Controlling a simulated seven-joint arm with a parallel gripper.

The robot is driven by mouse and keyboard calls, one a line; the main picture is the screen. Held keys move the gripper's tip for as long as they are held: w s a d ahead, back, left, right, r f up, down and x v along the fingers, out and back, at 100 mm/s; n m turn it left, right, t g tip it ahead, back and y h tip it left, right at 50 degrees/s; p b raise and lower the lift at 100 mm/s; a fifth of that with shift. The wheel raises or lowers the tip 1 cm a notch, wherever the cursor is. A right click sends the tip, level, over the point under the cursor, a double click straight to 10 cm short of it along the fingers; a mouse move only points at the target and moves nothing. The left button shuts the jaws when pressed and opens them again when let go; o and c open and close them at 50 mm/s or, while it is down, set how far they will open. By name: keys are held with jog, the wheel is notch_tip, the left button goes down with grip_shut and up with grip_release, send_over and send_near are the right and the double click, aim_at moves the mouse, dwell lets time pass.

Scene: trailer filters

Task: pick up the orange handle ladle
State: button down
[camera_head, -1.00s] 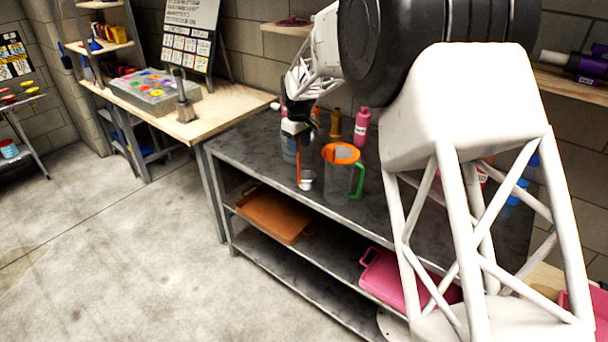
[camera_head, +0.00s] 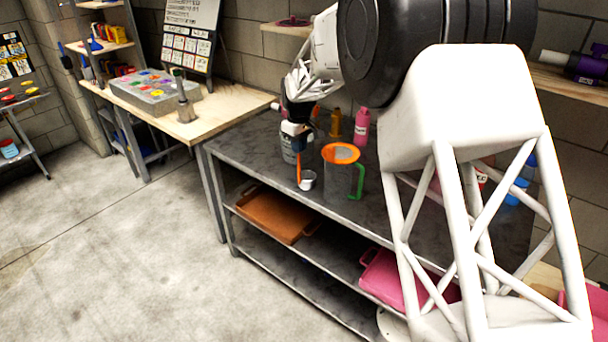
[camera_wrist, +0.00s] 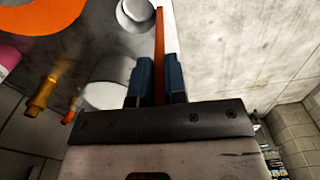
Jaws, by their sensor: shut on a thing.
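The ladle (camera_head: 299,172) has an orange handle and a pale metal bowl (camera_head: 308,180). It hangs upright near the front edge of the dark metal table, bowl down. I cannot tell whether the bowl touches the table. My gripper (camera_head: 294,130) is above it, shut on the upper handle. In the wrist view the orange handle (camera_wrist: 159,50) runs between the two blue fingers of my gripper (camera_wrist: 160,80), and the round bowl (camera_wrist: 134,12) shows beyond them. The top end of the handle is hidden by the gripper.
A grey pitcher (camera_head: 340,180) with an orange rim and green handle stands close to the right of the ladle. A grey can (camera_head: 289,152) stands just behind. A pink bottle (camera_head: 361,127) and a yellow-brown bottle (camera_head: 336,123) stand further back. The table's left part (camera_head: 245,150) is clear.

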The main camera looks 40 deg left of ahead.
jog(key=shift+r, duration=0.1)
jog(key=s+d+r, duration=0.4)
jog(key=s+d, duration=0.6)
jog(key=d, duration=0.2)
jog(key=shift+s+r, duration=0.15)
jog(key=shift+r, duration=0.25)
dwell(0.6)
jog(key=shift+d, duration=0.1)
dwell(0.5)
